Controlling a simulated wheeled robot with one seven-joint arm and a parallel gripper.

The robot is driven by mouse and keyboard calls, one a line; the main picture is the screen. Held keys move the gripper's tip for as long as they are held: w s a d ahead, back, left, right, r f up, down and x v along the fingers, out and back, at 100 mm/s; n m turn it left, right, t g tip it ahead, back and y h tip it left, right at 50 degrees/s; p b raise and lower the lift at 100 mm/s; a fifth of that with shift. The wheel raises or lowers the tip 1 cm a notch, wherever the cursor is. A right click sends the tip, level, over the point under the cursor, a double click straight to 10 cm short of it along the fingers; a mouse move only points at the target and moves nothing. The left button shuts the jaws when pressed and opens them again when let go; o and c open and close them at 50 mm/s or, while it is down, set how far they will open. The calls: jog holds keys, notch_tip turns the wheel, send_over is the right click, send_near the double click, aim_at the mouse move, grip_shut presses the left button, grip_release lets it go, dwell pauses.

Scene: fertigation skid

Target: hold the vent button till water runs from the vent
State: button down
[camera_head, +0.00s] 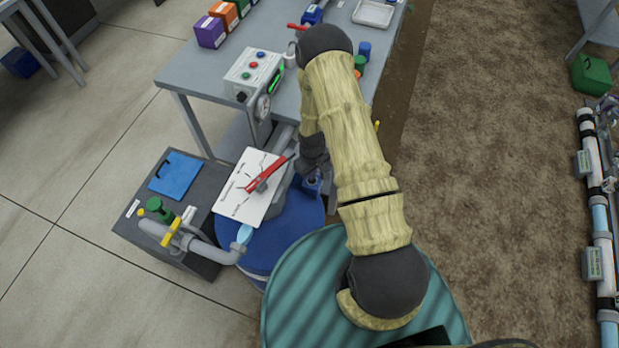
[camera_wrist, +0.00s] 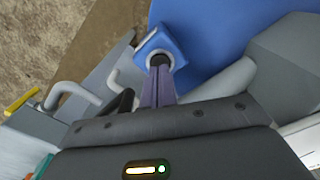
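A blue square housing (camera_wrist: 175,40) with a round grey-rimmed button (camera_wrist: 158,57) at its centre shows in the wrist view; I take this to be the vent button. In the head view a small blue block (camera_head: 313,186), seemingly the same housing, sits at the edge of the blue drum (camera_head: 297,232). My gripper (camera_wrist: 161,69) has its two slim fingers together, with nothing seen between them. The fingertips overlap the button's dark centre; I cannot tell whether it is pressed in. In the head view my arm partly hides this spot. I see no running water.
A grey bench (camera_head: 190,75) carries a control box (camera_head: 253,77) with coloured buttons. A white board (camera_head: 243,200) with a red-handled tool lies left of the housing. Grey piping (camera_head: 210,250) with a green knob runs lower left.

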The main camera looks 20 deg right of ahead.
jog(key=shift+r+p, duration=1.75)
jog(key=shift+r, duration=1.25)
jog(key=shift+s, duration=0.1)
notch_tip(320, 180, up, 18)
jog(key=s+m+t, duration=0.1)
jog(key=s+m, duration=0.1)
jog(key=s+a+r+m+t, duration=0.1)
jog(key=s+r+m, duration=0.1)
jog(key=s+r, duration=1)
notch_tip(320, 180, up, 4)
jog(key=shift+s+m+t, duration=0.25)
jog(key=shift+m+t, duration=0.05)
jog(key=shift+m, duration=0.1)
